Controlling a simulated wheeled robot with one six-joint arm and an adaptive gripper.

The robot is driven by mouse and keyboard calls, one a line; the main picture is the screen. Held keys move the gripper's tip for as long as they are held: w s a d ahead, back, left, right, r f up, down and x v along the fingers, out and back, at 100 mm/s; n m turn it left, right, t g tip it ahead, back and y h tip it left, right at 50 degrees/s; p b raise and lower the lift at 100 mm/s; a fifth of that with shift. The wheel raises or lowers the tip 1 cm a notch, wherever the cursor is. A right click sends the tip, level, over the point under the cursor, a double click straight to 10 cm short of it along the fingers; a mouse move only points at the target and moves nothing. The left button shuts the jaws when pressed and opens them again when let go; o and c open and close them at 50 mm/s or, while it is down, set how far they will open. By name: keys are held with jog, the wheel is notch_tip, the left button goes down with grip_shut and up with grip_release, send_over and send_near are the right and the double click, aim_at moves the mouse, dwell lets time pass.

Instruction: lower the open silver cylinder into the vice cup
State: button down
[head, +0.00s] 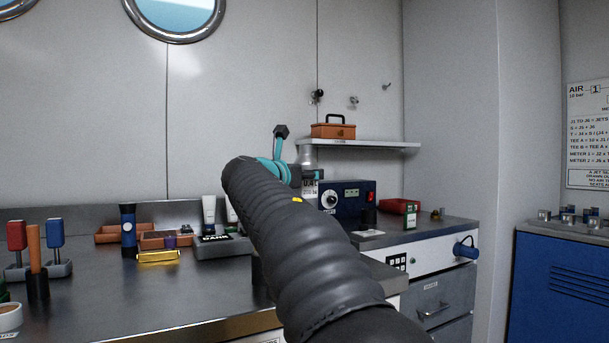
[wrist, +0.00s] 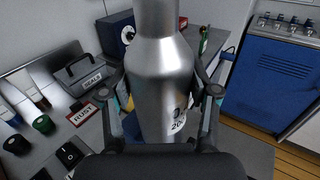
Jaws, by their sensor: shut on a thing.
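The silver cylinder (wrist: 160,85) fills the middle of the wrist view, with a narrower neck at the top and printed black marks low on its side. My gripper (wrist: 160,96) is shut on it, one finger on each side. In the head view the cylinder's labelled side (head: 310,187) shows just past my gripper (head: 292,174), above the bench; my arm covers much of that area. A bit of blue (wrist: 131,125) shows beside the cylinder's lower part in the wrist view, but I cannot tell whether it is the vice. The vice cup is not clearly visible; the cylinder's lower end is hidden.
A blue box with a dial (head: 348,197) stands behind on the bench. A wall shelf (head: 365,143) carries an orange toolbox (head: 333,127). Bottles, trays and a red-and-blue tool stand (head: 45,270) occupy the left bench (head: 110,300). A blue cabinet (head: 560,285) stands at right.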

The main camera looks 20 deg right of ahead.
aim_at(299, 191)
jog(key=shift+f+b, duration=1.7)
jog(key=shift+f, duration=0.75)
jog(key=shift+f+b, duration=0.55)
jog(key=shift+f, duration=0.5)
jog(key=shift+s+r, duration=0.1)
jog(key=shift+r, duration=0.2)
jog(key=shift+d+r+p, duration=0.15)
jog(key=shift+r+p, duration=0.4)
jog(key=shift+p, duration=0.3)
jog(key=shift+r+p, duration=1.6)
jog(key=shift+r, duration=0.15)
jog(key=shift+p, duration=0.95)
